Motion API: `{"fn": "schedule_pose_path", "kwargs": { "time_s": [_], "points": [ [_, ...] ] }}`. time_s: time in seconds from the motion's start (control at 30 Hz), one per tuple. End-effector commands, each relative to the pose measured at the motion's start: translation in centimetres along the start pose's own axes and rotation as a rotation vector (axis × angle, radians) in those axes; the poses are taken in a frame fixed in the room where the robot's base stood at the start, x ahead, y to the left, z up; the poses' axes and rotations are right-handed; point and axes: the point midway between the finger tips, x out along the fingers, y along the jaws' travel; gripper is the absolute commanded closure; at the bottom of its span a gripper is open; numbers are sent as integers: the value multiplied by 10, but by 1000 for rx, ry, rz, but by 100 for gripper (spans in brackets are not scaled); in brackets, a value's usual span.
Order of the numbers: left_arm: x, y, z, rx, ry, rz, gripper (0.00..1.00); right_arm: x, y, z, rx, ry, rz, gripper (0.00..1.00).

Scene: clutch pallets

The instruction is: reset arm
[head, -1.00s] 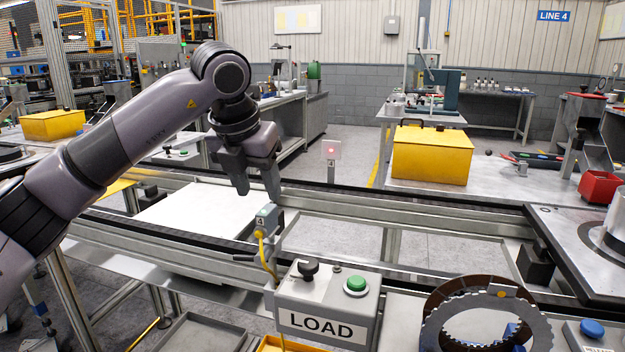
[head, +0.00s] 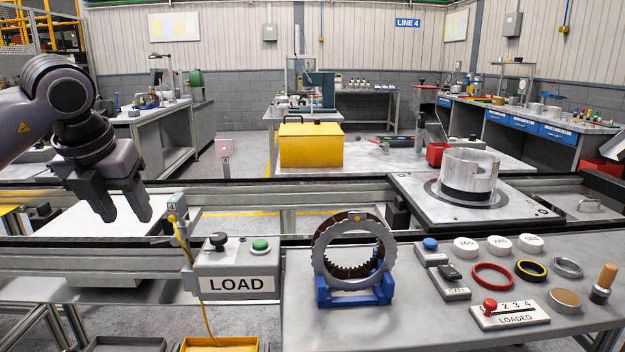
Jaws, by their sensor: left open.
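My left gripper (head: 126,216) comes in from the left in the head view. It is open and empty, with its two dark fingers pointing down over the conveyor rails. My right gripper is not in view.
Below and right of the gripper is the LOAD button box (head: 237,284). A toothed clutch ring (head: 334,262) stands in a blue holder (head: 340,292) on the front bench. A pallet (head: 415,190) with a metal cylinder (head: 468,172) sits on the conveyor at right.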

Motion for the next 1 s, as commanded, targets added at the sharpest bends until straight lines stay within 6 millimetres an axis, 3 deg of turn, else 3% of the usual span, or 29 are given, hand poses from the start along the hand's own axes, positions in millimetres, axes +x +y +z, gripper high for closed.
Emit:
{"fn": "schedule_pose_path", "kwargs": {
  "time_s": [0.07,0.33,0.47,0.6,0.8,1.0],
  "points": [
    [10,-11,-4,22,19,-36,51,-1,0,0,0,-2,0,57],
    [61,-114,-52,161,148,-474,51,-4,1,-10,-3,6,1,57],
    [70,-165,-84,167,214,-738,51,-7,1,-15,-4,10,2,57],
    [66,-211,-113,106,275,-1030,51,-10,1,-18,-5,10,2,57],
    [49,-249,-135,-111,332,-1409,51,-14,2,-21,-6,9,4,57],
    [40,-255,-135,-466,353,-1697,51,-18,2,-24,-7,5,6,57]
  ]
}}
